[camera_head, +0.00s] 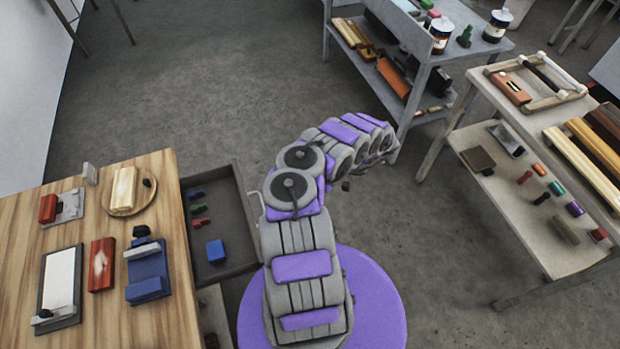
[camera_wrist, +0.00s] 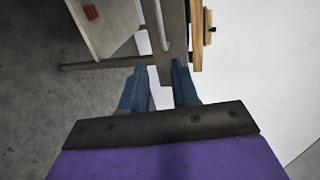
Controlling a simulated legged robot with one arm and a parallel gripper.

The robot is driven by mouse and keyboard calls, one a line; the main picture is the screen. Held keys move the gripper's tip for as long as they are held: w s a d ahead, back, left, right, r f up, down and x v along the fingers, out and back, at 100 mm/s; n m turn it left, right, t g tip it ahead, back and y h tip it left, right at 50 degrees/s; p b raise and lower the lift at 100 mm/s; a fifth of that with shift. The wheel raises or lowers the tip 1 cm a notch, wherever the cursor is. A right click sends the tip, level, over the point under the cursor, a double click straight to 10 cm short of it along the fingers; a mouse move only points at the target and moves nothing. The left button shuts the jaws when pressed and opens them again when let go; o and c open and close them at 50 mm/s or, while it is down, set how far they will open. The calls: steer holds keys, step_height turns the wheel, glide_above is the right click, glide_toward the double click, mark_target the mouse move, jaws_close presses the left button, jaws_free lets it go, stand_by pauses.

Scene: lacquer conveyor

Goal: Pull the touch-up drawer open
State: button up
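The touch-up drawer (camera_head: 243,200) is a dark grey tray that stands out from the right side of the wooden table (camera_head: 175,235). It holds a blue block (camera_head: 215,251) and a few small coloured pieces. Its pale bar handle (camera_head: 254,203) is on the outer front, partly hidden by my arm. In the wrist view, the handle (camera_wrist: 155,25) runs along the drawer front (camera_wrist: 174,25). My gripper (camera_wrist: 158,68) has two blue fingers held apart, with the handle just ahead of the gap. I cannot tell whether they touch it. The head view does not clearly show the gripper.
A sanding-style blue block tool (camera_head: 148,275), a red box (camera_head: 101,264), a white panel (camera_head: 60,282) and a round wooden plate (camera_head: 130,208) lie on the table. Loaded shelves (camera_head: 420,60) and a rack (camera_head: 500,215) stand right. Floor between is clear.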

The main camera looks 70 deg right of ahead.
steer(key=shift+v, duration=0.95)
